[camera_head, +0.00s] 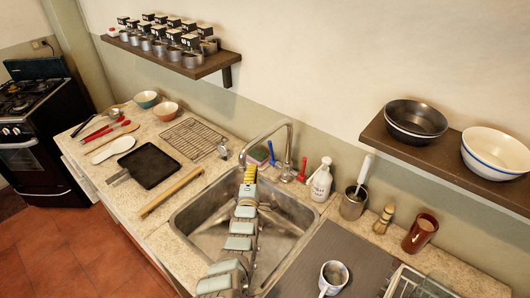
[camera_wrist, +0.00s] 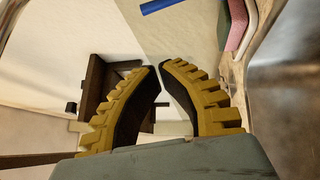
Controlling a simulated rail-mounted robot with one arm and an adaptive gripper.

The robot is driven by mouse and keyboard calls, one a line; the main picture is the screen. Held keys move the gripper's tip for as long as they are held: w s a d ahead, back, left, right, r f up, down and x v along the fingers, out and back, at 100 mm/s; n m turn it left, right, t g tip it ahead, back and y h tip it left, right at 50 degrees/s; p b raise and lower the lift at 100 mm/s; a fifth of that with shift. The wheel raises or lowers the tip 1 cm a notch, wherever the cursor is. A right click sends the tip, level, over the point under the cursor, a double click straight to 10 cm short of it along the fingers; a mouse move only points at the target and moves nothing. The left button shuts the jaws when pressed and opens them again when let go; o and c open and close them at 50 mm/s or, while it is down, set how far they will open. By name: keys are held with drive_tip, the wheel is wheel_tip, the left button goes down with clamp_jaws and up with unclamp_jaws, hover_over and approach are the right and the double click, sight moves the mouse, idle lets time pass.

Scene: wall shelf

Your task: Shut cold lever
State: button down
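A blue lever (camera_head: 271,152) stands upright at the left of the tap (camera_head: 290,135) behind the sink; I take it as the cold lever. A red lever (camera_head: 303,168) stands at the tap's right, leaning. In the wrist view a blue bar (camera_wrist: 162,5), likely the blue lever, shows at the top edge, apart from my fingertips. My gripper (camera_head: 249,172) reaches over the sink, just in front and left of the blue lever. In the wrist view my gripper (camera_wrist: 157,67) has its yellow-and-black fingertips nearly together, with nothing seen between them.
The metal sink (camera_head: 205,205) lies under my arm. A sponge (camera_head: 257,155) lies close to my gripper, behind the sink. A soap bottle (camera_head: 321,182) stands right of the red lever. A mug (camera_head: 333,277) stands on the right. A shelf (camera_head: 215,65) hangs above left.

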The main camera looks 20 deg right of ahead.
drive_tip(key=w+d+r+b, duration=0.1)
drive_tip(key=w+d+b, duration=0.5)
drive_tip(key=w+b, duration=0.1)
drive_tip(key=shift+w+d+r, duration=0.15)
drive_tip(key=shift+d+r, duration=0.1)
drive_tip(key=shift+d, duration=0.1)
idle(0.7)
drive_tip(key=shift+d+r, duration=0.1)
idle(0.4)
drive_tip(key=shift+w+d+r+m+g, duration=0.15)
drive_tip(key=shift+w+d+m+g, duration=0.15)
drive_tip(key=shift+d, duration=0.3)
drive_tip(key=shift+a, duration=0.1)
